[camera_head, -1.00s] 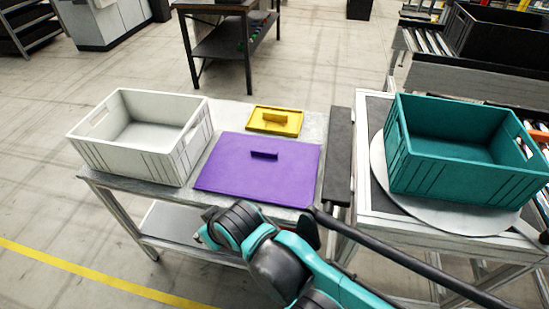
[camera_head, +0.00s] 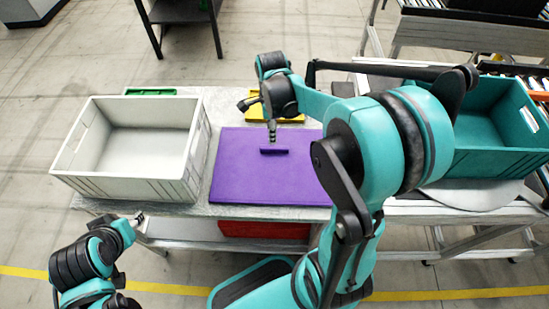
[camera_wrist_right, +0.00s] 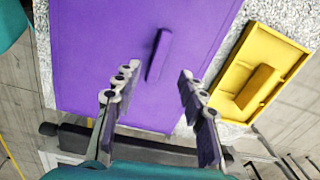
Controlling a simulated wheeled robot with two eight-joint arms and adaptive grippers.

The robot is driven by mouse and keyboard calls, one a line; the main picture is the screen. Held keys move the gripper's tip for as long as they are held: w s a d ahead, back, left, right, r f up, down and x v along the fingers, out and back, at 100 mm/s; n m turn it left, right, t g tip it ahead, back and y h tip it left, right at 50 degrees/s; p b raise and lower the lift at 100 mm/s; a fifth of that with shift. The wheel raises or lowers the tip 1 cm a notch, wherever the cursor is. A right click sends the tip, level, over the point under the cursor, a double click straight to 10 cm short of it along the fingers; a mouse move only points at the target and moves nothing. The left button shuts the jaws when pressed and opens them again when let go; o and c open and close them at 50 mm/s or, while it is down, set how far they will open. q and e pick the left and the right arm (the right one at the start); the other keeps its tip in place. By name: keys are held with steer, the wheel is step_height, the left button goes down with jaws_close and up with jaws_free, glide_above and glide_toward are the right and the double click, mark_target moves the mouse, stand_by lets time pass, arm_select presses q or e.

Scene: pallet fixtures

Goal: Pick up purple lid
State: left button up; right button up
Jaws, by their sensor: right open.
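The purple lid (camera_head: 238,175) lies flat on the metal table, with a raised bar handle (camera_head: 274,151) near its middle. My right gripper (camera_head: 259,121) is above the lid's far part, by the handle. In the right wrist view my right gripper (camera_wrist_right: 158,74) is open and empty. There the handle (camera_wrist_right: 160,54) shows just beyond and between the fingertips, on the purple lid (camera_wrist_right: 95,45). My right arm hides the lid's right side in the head view. My left gripper (camera_head: 138,218) is in front of the table, away from the lid; its fingers are too small to judge.
A white crate (camera_head: 125,184) stands left of the lid. A yellow lid (camera_head: 291,119) lies behind it, partly hidden; it also shows in the right wrist view (camera_wrist_right: 236,72). A teal crate (camera_head: 500,160) stands at right. A red object (camera_head: 262,230) is below the tabletop.

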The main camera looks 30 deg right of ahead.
mark_target(274, 147)
steer(key=shift+w+d+f+m, duration=0.25)
steer(key=shift+m, duration=0.25)
step_height(274, 147, down, 3)
steer(key=shift+r+b, duration=0.1)
steer(key=shift+b, duration=0.5)
steer(key=f+b, duration=0.1)
steer(key=f, duration=0.2)
steer(key=f+b, duration=0.1)
steer(key=f, duration=0.1)
steer(key=shift+s+d+f+b, duration=0.15)
steer(key=shift+s+d+b, duration=0.05)
steer(key=shift+s+b, duration=0.1)
steer(key=shift+c, duration=1)
jaws_close()
